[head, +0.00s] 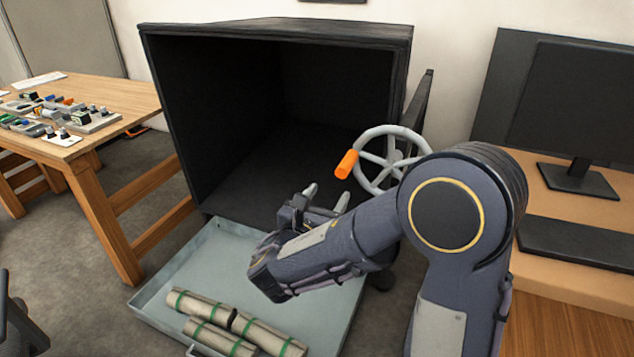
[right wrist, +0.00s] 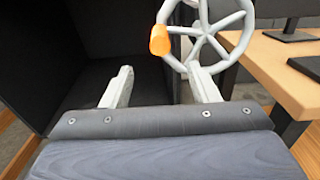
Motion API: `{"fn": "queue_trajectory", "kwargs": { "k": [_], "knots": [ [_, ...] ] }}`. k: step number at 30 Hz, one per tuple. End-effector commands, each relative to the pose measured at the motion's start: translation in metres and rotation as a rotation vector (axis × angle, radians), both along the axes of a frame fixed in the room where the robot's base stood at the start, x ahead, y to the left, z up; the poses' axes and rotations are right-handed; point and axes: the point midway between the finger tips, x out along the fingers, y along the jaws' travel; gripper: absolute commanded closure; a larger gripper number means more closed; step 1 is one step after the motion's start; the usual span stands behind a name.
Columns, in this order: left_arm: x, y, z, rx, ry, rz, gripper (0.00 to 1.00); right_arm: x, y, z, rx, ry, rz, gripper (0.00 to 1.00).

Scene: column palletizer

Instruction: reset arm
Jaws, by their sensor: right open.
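My right gripper (head: 327,196) is open and empty in front of the large black open-fronted box (head: 276,28). Its two pale fingers stand apart in the right wrist view (right wrist: 160,72), with nothing between them. A grey spoked handwheel (head: 398,160) with an orange knob (head: 346,164) is on the box's right side, just beyond the fingers. I cannot tell from the views exactly how large the gap to the wheel is. My right arm is bent across the lower middle of the head view. My left gripper cannot be made out.
A grey tray (head: 150,297) below the box holds several green-banded rolls (head: 270,334). A wooden table (head: 125,95) with small parts is at left. A desk (head: 560,225) with a monitor (head: 575,110) and keyboard (head: 580,243) is close to my right arm.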

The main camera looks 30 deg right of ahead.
Motion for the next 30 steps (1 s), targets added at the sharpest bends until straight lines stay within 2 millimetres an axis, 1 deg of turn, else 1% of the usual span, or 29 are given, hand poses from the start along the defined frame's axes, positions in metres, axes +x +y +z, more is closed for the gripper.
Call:
{"fn": "queue_trajectory", "kwargs": {
  "k": [6,8,10,11,12,14,15,17,18,19,20,21,22,24,25,27,30],
  "knots": [
    [0.0,0.0,0.0,0.0,0.0,0.0,0.49,-0.002,-0.003,-0.001,0.013,0.0,-0.009,0.45],
    [0.0,0.0,0.0,0.0,0.0,0.0,0.49,-0.008,-0.012,-0.004,0.057,-0.001,-0.038,0.45],
    [0.0,0.0,0.0,0.0,0.0,0.0,0.49,-0.025,-0.03,-0.011,0.161,-0.005,-0.108,0.45],
    [0.0,0.0,0.0,0.0,0.0,0.0,0.49,-0.035,-0.04,-0.017,0.225,-0.008,-0.15,0.45],
    [0.0,0.0,0.0,0.0,0.0,0.0,0.49,-0.053,-0.054,-0.026,0.331,-0.017,-0.222,0.45],
    [0.0,0.0,0.0,0.0,0.0,0.0,0.49,-0.087,-0.072,-0.043,0.527,-0.047,-0.35,0.45],
    [0.0,0.0,0.0,0.0,0.0,0.0,0.49,-0.111,-0.079,-0.057,0.67,-0.074,-0.443,0.45],
    [0.0,0.0,0.0,0.0,0.0,0.0,0.49,-0.145,-0.08,-0.075,0.885,-0.129,-0.584,0.45],
    [0.0,0.0,0.0,0.0,0.0,0.0,0.49,-0.166,-0.076,-0.086,1.025,-0.173,-0.678,0.45],
    [0.0,0.0,0.0,0.0,0.0,0.0,0.49,-0.181,-0.07,-0.093,1.131,-0.209,-0.748,0.45],
    [0.0,0.0,0.0,0.0,0.0,0.0,0.49,-0.194,-0.063,-0.099,1.233,-0.248,-0.818,0.45],
    [0.0,0.0,0.0,0.0,0.0,0.0,0.49,-0.209,-0.051,-0.105,1.365,-0.301,-0.906,0.45],
    [0.0,0.0,0.0,0.0,0.0,0.0,0.49,-0.218,-0.042,-0.108,1.459,-0.344,-0.971,0.45],
    [0.0,0.0,0.0,0.0,0.0,0.0,0.49,-0.234,-0.02,-0.112,1.653,-0.436,-1.103,0.45],
    [0.0,0.0,0.0,0.0,0.0,0.0,0.49,-0.238,-0.011,-0.112,1.726,-0.472,-1.153,0.45],
    [0.0,0.0,0.0,0.0,0.0,0.0,0.49,-0.245,0.008,-0.109,1.878,-0.553,-1.26,0.45],
    [0.0,0.0,0.0,0.0,0.0,0.0,0.49,-0.25,0.03,-0.102,2.065,-0.658,-1.387,0.45]
  ]
}}
